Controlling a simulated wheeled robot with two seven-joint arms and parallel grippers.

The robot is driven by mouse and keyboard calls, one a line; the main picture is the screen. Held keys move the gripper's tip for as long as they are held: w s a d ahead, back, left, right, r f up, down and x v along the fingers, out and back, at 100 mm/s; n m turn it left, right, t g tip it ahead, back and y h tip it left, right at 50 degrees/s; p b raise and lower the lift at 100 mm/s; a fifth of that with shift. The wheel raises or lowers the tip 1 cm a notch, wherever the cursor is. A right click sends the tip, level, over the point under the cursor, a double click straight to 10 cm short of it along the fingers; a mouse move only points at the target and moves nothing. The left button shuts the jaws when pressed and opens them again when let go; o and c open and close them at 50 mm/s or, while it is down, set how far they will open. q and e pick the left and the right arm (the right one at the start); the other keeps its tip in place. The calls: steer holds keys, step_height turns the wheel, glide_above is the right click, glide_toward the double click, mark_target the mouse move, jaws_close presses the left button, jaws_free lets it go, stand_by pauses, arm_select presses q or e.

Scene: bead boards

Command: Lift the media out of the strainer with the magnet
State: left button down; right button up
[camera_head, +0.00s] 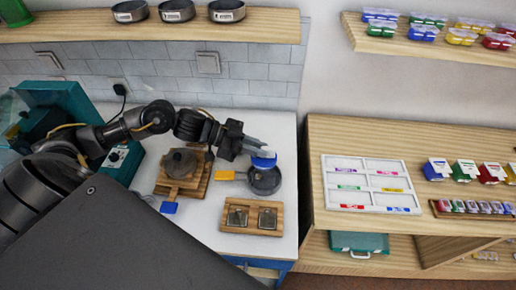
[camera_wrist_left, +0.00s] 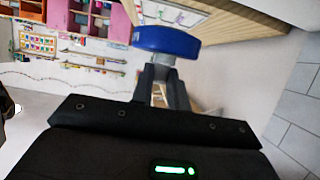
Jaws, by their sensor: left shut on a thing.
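My left gripper (camera_head: 257,147) reaches in from the left and is shut on the magnet (camera_head: 263,162), which shows a blue part with a pale part. In the left wrist view the magnet (camera_wrist_left: 166,41) is a blue disc at the fingertips. The strainer (camera_head: 266,183) is a dark round pan with a yellow handle on its left, on the white worktop. The magnet appears over the strainer's far rim; I cannot tell whether they touch. The media cannot be made out in the strainer or on the magnet. My right gripper is not in view.
A wooden stand (camera_head: 199,190) with a dark round piece stands left of the strainer. A wooden block (camera_head: 232,228) with two metal squares lies in front. A teal machine (camera_head: 65,97) is at the back left. A white sorting tray (camera_head: 337,199) is on the right bench.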

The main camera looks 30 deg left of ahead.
mark_target(258, 160)
arm_select(q)
steer(key=shift+f+b, duration=2.7)
steer(key=shift+b, duration=0.1)
steer(key=shift+f, duration=1.25)
step_height(258, 160, up, 9)
steer(key=p, duration=0.9)
stand_by(0.6)
